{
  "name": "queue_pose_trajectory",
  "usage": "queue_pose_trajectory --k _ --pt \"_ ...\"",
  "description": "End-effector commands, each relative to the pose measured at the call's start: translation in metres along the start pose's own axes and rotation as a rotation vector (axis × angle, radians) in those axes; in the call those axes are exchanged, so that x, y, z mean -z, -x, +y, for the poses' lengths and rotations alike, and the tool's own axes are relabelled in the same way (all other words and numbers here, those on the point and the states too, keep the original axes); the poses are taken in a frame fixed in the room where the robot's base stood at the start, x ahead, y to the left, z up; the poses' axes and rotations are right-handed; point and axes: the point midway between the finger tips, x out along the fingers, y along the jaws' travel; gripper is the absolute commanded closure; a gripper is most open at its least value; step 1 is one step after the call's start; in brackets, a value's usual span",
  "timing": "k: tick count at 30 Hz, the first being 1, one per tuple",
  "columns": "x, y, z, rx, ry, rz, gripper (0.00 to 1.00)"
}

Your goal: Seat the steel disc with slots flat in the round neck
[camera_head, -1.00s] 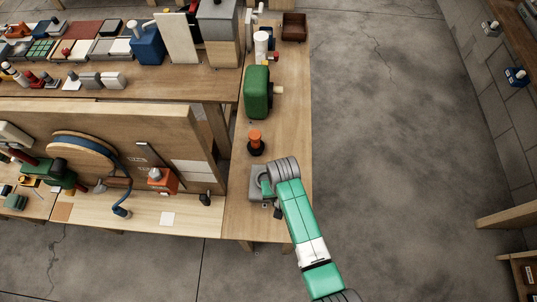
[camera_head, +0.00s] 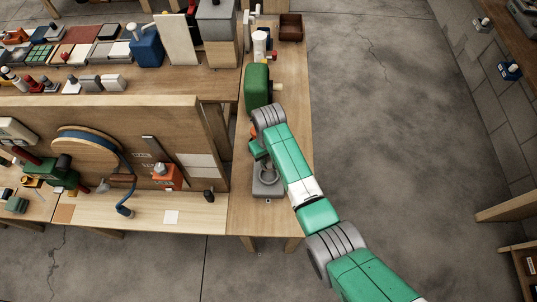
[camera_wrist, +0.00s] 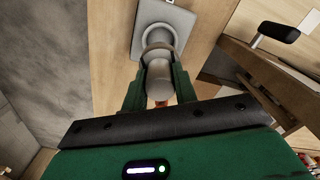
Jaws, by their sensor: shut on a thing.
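The grey square housing with the round neck (camera_head: 267,184) sits on the near part of the right-hand bench. In the wrist view, its grey plate (camera_wrist: 165,22) shows at the top, beyond the fingertips. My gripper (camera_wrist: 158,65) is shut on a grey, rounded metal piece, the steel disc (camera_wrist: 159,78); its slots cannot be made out. The disc is hidden there.
A green rounded machine (camera_head: 257,86) stands farther along the bench. A wooden upright panel (camera_head: 185,130) rises to the left. The floor on the right is clear.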

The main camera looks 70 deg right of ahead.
Motion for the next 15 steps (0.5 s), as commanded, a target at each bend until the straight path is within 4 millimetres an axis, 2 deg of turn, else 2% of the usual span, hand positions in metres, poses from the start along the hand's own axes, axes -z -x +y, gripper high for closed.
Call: queue_pose_trajectory --k 1,9,15 --pt "0.000 -0.010 0.000 0.000 0.000 -0.001 1.00" --pt "0.000 -0.039 0.000 0.001 0.000 -0.001 1.00" --pt "0.000 -0.045 0.000 0.001 0.000 0.000 1.00"
